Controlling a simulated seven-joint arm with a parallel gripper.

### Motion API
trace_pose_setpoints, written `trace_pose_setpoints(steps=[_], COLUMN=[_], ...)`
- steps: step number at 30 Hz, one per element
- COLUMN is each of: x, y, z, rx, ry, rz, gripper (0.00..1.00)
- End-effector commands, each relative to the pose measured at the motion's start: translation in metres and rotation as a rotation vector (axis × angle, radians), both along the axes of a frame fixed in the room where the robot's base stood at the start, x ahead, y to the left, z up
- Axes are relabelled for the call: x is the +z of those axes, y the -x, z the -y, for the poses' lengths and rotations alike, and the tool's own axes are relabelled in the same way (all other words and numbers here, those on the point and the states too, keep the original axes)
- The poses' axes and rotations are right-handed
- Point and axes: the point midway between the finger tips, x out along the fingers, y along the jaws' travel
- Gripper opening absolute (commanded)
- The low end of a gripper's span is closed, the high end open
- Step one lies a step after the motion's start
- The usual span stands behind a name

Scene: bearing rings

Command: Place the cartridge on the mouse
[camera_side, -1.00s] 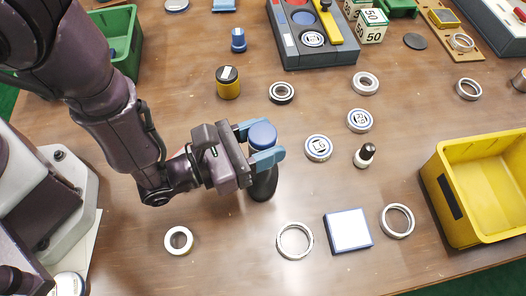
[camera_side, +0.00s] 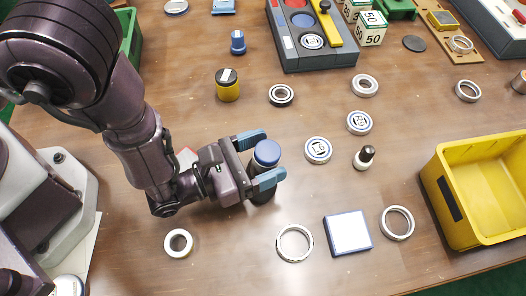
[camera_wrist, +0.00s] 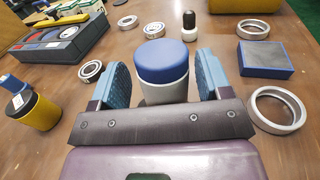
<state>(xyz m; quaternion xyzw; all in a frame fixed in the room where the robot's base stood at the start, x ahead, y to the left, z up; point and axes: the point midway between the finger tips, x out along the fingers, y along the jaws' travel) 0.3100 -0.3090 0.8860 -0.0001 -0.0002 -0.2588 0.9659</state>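The cartridge (camera_side: 266,154), a short cylinder with a blue top and a pale grey lower part, is upright between my fingers. It also shows in the wrist view (camera_wrist: 162,72), with a gap to the finger on each side. My gripper (camera_side: 264,159) is open around it, its blue fingers spread and seemingly not touching it. A dark rounded object, apparently the mouse (camera_side: 263,193), shows directly under the cartridge, partly covered by the near finger. The cartridge appears to stand on it.
Several metal rings and bearings lie around, including a ring (camera_side: 294,243) and a white-topped box (camera_side: 348,232) in front. A black-capped bottle (camera_side: 364,157) stands to the right. A yellow bin (camera_side: 452,196) is far right. A yellow-black cylinder (camera_side: 228,85) stands behind.

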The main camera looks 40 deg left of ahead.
Motion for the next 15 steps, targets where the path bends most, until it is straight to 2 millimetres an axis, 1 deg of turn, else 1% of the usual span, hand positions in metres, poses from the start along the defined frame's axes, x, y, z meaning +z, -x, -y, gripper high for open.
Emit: trace_pose_setpoints(steps=[6,8,15], x=[0.004,0.002,0.002], y=[0.001,0.008,0.044], z=[0.0,-0.004,-0.025], rx=[0.0,-0.002,-0.003], ry=[0.0,-0.003,-0.004], rz=[-0.001,-0.003,-0.003], gripper=[0.71,0.71,0.71])
